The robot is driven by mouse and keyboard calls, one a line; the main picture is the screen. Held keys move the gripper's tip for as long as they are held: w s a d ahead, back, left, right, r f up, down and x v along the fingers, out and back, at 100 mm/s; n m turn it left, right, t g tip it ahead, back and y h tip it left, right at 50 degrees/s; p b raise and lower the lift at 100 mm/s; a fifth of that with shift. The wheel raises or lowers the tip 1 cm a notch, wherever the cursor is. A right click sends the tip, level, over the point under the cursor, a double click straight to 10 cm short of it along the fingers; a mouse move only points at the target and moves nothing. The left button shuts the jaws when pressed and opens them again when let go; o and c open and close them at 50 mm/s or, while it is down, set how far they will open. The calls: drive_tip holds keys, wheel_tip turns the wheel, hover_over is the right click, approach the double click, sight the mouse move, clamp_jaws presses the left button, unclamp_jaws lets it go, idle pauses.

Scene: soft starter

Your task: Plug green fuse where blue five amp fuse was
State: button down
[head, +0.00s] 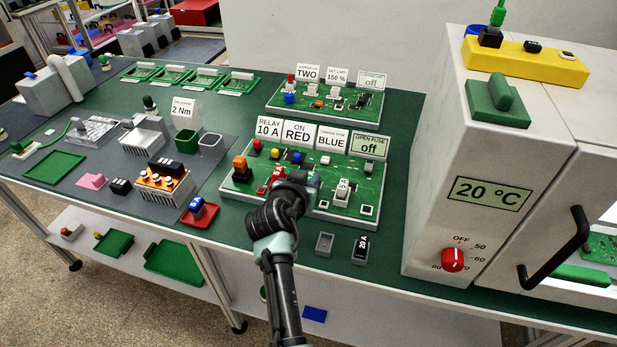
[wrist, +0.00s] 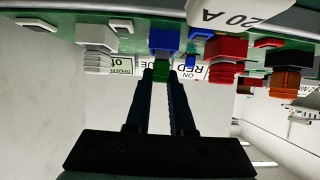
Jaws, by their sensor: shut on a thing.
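My gripper (head: 298,182) is over the front middle of the green circuit board (head: 235,187). In the wrist view its two fingers (wrist: 161,76) are shut on a small green piece, the green fuse (wrist: 161,71). A blue block (wrist: 164,40) on the board lies right beyond the green fuse; I cannot tell whether they touch or whether the fuse is seated. In the head view my wrist hides the fuse. A red block (head: 277,176) stands left of my gripper and a white block (head: 343,189) right of it. A blue fuse (head: 197,207) lies in a red tray (head: 205,221).
A 20 A fuse (head: 360,247) and a grey holder (head: 324,244) lie at the table's front edge. Label cards, including a BLUE card (head: 332,138), stand behind the board's middle. A second board (head: 285,103) is farther back. A large grey oven (head: 480,150) stands on the right.

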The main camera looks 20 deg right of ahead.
drive_tip(key=shift+f, duration=0.2)
drive_tip(key=c, duration=0.7)
unclamp_jaws()
drive_tip(key=shift+s, duration=0.1)
drive_tip(key=v, duration=1.3)
